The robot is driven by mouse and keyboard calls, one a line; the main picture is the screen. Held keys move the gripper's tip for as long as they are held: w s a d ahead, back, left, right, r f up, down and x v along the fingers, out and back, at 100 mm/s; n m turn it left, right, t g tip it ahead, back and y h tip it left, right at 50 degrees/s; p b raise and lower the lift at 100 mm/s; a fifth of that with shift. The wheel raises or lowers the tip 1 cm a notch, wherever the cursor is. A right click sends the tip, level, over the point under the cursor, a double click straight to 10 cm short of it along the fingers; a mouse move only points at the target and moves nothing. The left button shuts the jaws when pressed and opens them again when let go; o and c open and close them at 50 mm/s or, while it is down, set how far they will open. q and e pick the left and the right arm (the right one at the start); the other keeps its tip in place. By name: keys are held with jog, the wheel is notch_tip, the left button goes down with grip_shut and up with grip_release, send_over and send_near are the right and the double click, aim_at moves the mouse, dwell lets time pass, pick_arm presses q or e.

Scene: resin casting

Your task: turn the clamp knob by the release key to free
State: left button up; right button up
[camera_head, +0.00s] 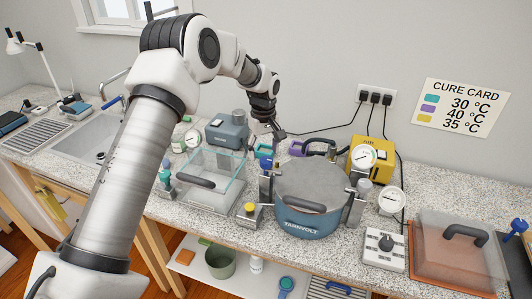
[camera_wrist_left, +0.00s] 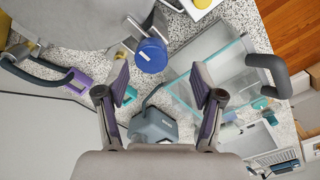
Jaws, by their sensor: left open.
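A grey-lidded blue pot marked TARNVOLT (camera_head: 306,215) stands on the speckled counter, with a clamp (camera_head: 265,188) on its left side and another (camera_head: 355,208) on its right. The left clamp has a blue knob (camera_head: 265,163) on top. The left wrist view shows a round blue knob (camera_wrist_left: 151,55) beside the pot rim (camera_wrist_left: 75,20), ahead of and between my fingertips, not touched. My left gripper (camera_head: 277,133) is open and empty above the back of the counter; its spread fingers show in the left wrist view (camera_wrist_left: 160,85). I cannot tell which item is the release key.
A clear box (camera_head: 212,170) with a dark handle stands left of the pot. A small box with a yellow button (camera_head: 249,211) is in front. A yellow pump (camera_head: 371,150) and gauge (camera_head: 390,200) are at right. An orange-toned lidded box (camera_head: 460,262) stands far right.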

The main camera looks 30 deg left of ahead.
aim_at(266, 160)
pick_arm(q)
jog(key=shift+s+f, duration=0.2)
jog(key=shift+f, duration=0.6)
jog(key=w+f, duration=0.1)
jog(key=f, duration=0.1)
jog(key=shift+w+f+p, duration=0.35)
jog(key=shift+w, duration=0.05)
jog(key=shift+w+f, duration=0.25)
jog(key=shift+w, duration=0.05)
jog(key=shift+s+r, duration=0.3)
jog(key=shift+s, duration=0.05)
jog(key=c, duration=0.3)
jog(key=shift+s+r, duration=0.15)
jog(key=shift+s, duration=0.1)
jog(key=c, duration=0.6)
jog(key=shift+w+d, duration=0.1)
jog(key=shift+c, duration=1.2)
pick_arm(e)
jog(key=shift+w+d+r, duration=0.1)
jog(key=shift+w+r, duration=0.25)
jog(key=shift+w, duration=0.1)
